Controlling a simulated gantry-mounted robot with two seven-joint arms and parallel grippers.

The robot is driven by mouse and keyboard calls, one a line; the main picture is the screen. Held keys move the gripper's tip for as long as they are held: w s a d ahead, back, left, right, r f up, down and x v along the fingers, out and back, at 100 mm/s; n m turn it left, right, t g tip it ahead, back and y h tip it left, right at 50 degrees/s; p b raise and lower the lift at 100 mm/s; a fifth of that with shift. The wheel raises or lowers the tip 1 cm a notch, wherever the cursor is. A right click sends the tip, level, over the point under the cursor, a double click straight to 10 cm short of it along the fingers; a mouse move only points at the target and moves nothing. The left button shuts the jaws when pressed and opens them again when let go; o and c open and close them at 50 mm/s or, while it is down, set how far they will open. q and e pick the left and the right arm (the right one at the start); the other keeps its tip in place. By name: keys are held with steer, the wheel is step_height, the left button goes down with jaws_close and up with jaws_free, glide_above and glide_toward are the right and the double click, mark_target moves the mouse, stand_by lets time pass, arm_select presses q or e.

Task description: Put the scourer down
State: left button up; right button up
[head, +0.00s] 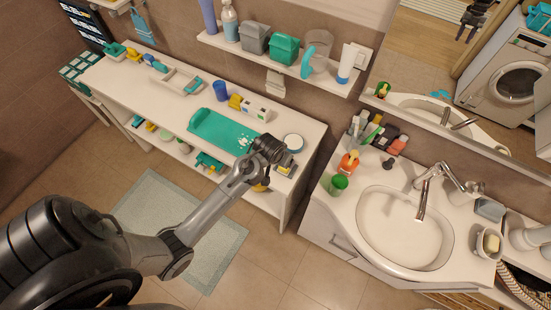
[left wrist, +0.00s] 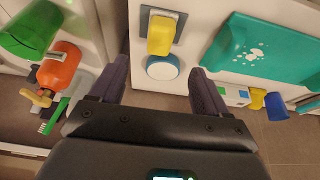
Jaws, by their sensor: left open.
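A yellow block (left wrist: 160,35), which looks like the scourer, lies on a small dark grey pad (left wrist: 178,18) on the white bench in the left wrist view. In the head view it is mostly hidden near my left gripper (head: 272,151). My left gripper also shows in the left wrist view (left wrist: 158,68), with its two fingers wide apart and nothing held between them. The fingers are above the bench's right end, and the yellow block appears beyond their tips. My right gripper is not in view.
A white round tub with a blue rim (head: 292,143) stands close to the gripper. A teal tray (head: 212,130) and a blue cup (head: 221,90) are to its left. The sink counter (head: 318,198) stands right, with an orange bottle (head: 349,161) and a green cup (head: 338,185).

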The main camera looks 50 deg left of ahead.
arm_select(q)
steer(key=s+d+r+m, duration=0.2)
steer(key=s+d, duration=0.3)
steer(key=s, duration=0.5)
steer(key=s+d+r+m+h, duration=0.1)
steer(key=s+d+r+m, duration=0.2)
steer(key=s, duration=0.8)
step_height(320, 180, up, 2)
steer(key=shift+d+r+g, duration=0.1)
steer(key=shift+d+g, duration=0.3)
steer(key=shift+d, duration=0.75)
steer(key=shift+r, duration=0.1)
step_height(320, 180, up, 10)
steer(key=p, duration=1)
